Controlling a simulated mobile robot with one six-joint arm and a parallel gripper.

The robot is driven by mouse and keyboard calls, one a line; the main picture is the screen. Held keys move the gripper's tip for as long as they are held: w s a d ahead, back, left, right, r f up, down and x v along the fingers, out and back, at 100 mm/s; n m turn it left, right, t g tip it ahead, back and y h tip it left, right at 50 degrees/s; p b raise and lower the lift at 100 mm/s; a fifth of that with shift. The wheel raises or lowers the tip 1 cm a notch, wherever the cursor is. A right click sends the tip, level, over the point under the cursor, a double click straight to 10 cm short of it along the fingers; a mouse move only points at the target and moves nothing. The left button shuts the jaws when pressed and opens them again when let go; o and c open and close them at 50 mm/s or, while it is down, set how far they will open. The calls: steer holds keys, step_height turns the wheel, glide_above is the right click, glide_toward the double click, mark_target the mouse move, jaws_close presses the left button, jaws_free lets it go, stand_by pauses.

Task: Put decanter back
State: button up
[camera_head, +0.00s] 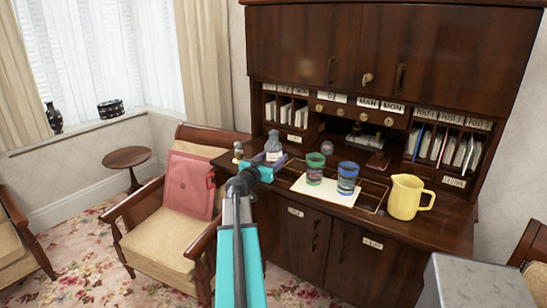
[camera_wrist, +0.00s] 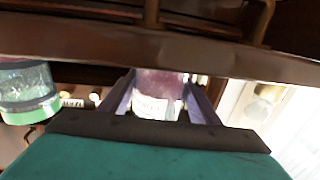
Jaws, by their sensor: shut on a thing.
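The decanter (camera_head: 273,146) is a small clear glass bottle with a white label, upright at the left end of the desk top. My gripper (camera_head: 272,166) is shut on its lower part. In the wrist view the decanter (camera_wrist: 157,92) sits between the two dark fingers, with a pinkish tint and its label facing the camera. Its base is hidden behind my gripper in the head view, so I cannot tell whether it touches the desk.
A green glass (camera_head: 315,168) and a blue glass (camera_head: 347,178) stand on a white sheet (camera_head: 322,191) right of my gripper. A yellow jug (camera_head: 405,196) stands further right. A small brass item (camera_head: 238,152) is just left. The cabinet (camera_head: 330,45) overhangs the desk; an armchair (camera_head: 165,222) stands left.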

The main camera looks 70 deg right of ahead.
stand_by(0.4)
steer(key=o, duration=1.6)
steer(key=shift+r, duration=0.1)
steer(key=shift+a, duration=0.3)
steer(key=shift+w+a+b, duration=0.3)
steer(key=shift+a+b, duration=0.3)
steer(key=shift+a, duration=1.3)
steer(key=shift+w+a+b, duration=0.25)
steer(key=shift+a+b, duration=0.35)
steer(key=shift+a, duration=1.3)
steer(key=shift+w+a+b, duration=0.3)
steer(key=shift+a+b, duration=0.3)
steer(key=shift+a, duration=1.3)
